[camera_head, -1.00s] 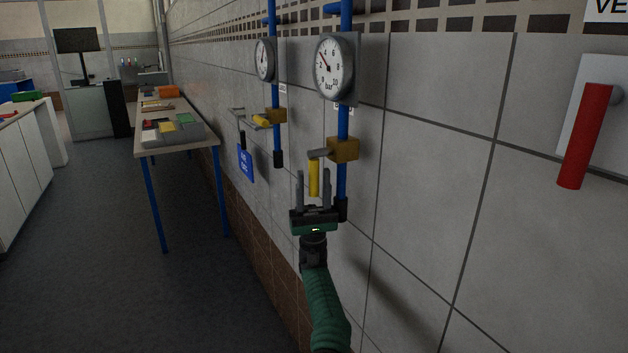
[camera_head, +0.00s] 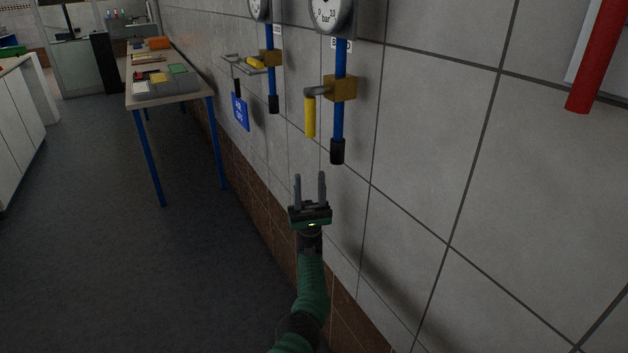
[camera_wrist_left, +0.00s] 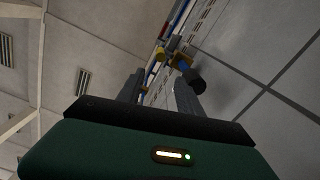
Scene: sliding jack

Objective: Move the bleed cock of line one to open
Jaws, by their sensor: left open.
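The nearer blue pipe (camera_head: 340,122) on the wall carries a brass valve body (camera_head: 340,88). Its yellow handle (camera_head: 310,117) hangs straight down, left of the pipe. The farther blue pipe (camera_head: 272,83) has another brass valve body (camera_head: 270,58), with its yellow handle (camera_head: 256,62) lying roughly level. I cannot read which line is which. My left gripper (camera_head: 310,177) is open and empty, fingers pointing up, below the nearer handle and apart from it. In the left wrist view the handle (camera_wrist_left: 160,52) and valve body (camera_wrist_left: 182,61) show beyond the open fingers.
Gauges (camera_head: 330,14) sit above the valves, partly cut off. A red lever (camera_head: 596,57) is on the wall at the right. A table (camera_head: 165,95) stands along the wall at left. The floor (camera_head: 100,260) is clear.

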